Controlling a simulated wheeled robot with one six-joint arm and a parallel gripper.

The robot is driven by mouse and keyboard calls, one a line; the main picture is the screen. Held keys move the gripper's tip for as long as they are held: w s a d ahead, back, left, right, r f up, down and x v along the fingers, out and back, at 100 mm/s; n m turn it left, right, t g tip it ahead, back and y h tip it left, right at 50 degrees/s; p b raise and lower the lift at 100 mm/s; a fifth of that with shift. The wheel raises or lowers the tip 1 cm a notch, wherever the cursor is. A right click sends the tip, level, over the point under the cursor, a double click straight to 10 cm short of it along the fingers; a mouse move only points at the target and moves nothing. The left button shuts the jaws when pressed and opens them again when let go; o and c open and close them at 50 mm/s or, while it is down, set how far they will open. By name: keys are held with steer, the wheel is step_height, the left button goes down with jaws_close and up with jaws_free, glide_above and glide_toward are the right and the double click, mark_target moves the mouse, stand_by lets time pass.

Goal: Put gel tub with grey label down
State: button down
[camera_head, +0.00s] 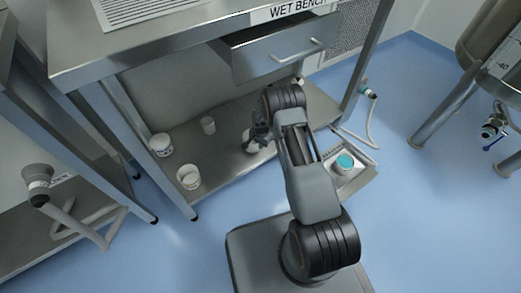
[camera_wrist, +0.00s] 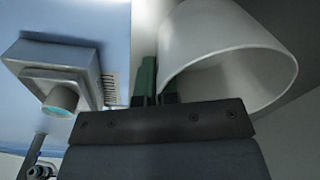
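A white, open-mouthed tub (camera_wrist: 235,50) fills the right of the wrist view, tilted. My gripper (camera_wrist: 153,78) has its green-padded fingers close together at the tub's wall and appears shut on it. No grey label shows on the part I see. In the head view my gripper (camera_head: 260,132) is over the lower shelf of the wet bench, with a white piece of the tub (camera_head: 250,146) just below it, mostly hidden by the arm. I cannot tell whether the tub touches the shelf.
A drawer (camera_head: 275,52) hangs above. A scale-like device (camera_head: 358,178) bears a teal-topped jar (camera_head: 344,164) at the right. A bench leg (camera_head: 365,65) stands nearby.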

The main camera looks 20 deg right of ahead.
steer(key=shift+w+f, duration=0.25)
steer(key=shift+f, duration=0.1)
steer(key=shift+f+b, duration=1.15)
steer(key=shift+f, duration=0.35)
steer(key=shift+f, duration=0.1)
steer(key=shift+f, duration=0.15)
steer(key=c, duration=1.4)
jaws_free()
steer(key=shift+o, duration=0.2)
step_height(320, 180, up, 13)
steer(key=p, duration=0.5)
steer(key=shift+s+d+f, duration=0.1)
steer(key=shift+s+f, duration=0.05)
steer(key=shift+f, duration=0.05)
